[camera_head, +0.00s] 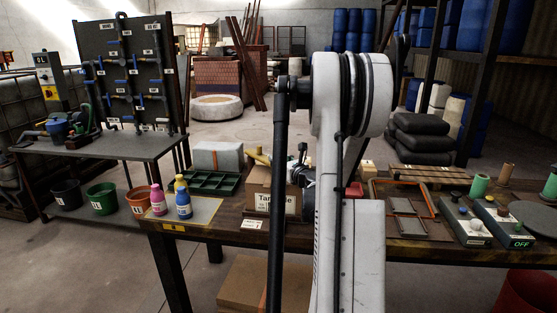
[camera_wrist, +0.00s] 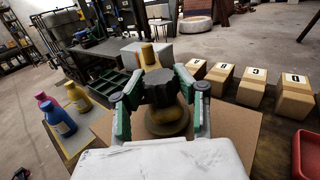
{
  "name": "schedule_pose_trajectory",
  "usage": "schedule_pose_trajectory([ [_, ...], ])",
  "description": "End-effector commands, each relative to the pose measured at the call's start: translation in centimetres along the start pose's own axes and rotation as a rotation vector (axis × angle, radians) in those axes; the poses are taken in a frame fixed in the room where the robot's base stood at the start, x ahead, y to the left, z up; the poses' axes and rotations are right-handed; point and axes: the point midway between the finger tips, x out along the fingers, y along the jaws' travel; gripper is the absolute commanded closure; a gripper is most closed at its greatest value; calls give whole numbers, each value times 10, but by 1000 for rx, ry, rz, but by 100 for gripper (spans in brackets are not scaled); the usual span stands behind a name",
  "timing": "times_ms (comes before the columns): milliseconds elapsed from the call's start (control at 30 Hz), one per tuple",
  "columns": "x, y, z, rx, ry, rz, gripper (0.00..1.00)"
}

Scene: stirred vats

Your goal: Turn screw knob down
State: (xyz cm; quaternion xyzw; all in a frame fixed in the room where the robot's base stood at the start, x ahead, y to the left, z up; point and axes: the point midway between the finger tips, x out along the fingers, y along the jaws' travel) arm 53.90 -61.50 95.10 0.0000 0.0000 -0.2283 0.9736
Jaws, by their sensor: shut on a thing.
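In the wrist view, a dark lobed screw knob (camera_wrist: 158,88) sits above a round brass-coloured body (camera_wrist: 166,120) on a brown cardboard surface. My gripper (camera_wrist: 160,86) has a green-and-grey finger on each side of the knob and is shut on it. The exact contact at the fingertips is hard to see. A yellow-brown upright piece (camera_wrist: 148,56) stands just beyond the knob. In the head view, my arm hides the knob, and only part of my gripper (camera_head: 303,172) shows beside the cardboard box (camera_head: 258,180).
Pink, yellow and blue bottles (camera_head: 184,205) stand on a mat at the left. A green divided tray (camera_head: 210,183) lies behind them. Several labelled blocks (camera_wrist: 258,82) stand to the right in the wrist view, near a red bin (camera_wrist: 307,152). Switch boxes (camera_head: 467,224) lie at the right.

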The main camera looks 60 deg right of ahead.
Motion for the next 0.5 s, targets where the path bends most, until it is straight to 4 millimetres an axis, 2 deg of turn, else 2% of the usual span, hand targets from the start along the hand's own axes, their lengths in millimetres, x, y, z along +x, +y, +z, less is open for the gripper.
schedule_pose_trajectory([
  [267,0,2,-1,0,0,-56,98],
  [500,1,4,-1,0,0,-214,98],
])
